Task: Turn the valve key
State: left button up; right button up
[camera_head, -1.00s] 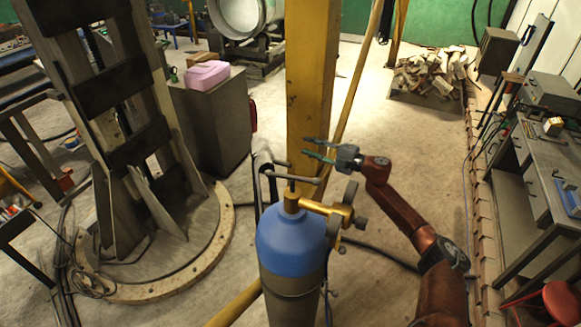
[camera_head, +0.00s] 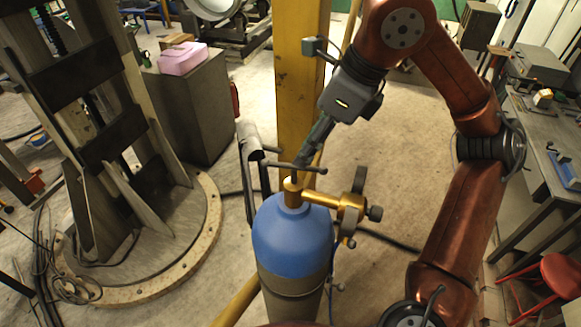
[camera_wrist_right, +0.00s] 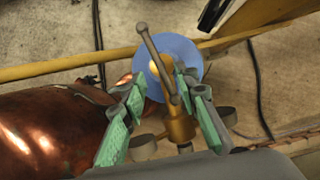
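The valve key (camera_head: 282,165) is a dark T-shaped bar on top of the brass valve (camera_head: 318,199) of a blue-topped gas cylinder (camera_head: 292,240). In the right wrist view the key (camera_wrist_right: 156,58) runs lengthwise above the cylinder's blue top (camera_wrist_right: 185,52). My right gripper (camera_head: 305,155) reaches down to the key from the upper right. In the wrist view its two green-padded fingers (camera_wrist_right: 160,76) stand apart, one on each side of the bar, with a visible gap to it. In the head view the fingers overlap the key's right half. My left gripper is not in view.
A yellow post (camera_head: 301,75) stands right behind the cylinder. A grey cabinet with a pink box (camera_head: 183,60) and a large steel column on a round base (camera_head: 205,225) are at left. A workbench (camera_head: 545,130) and red stool (camera_head: 553,278) are at right.

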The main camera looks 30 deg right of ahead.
aim_at(294, 169)
jog(key=x, duration=0.7)
jog(key=shift+f, duration=0.25)
jog(key=shift+c, duration=0.2)
jog(key=shift+a, duration=0.1)
grip_shut()
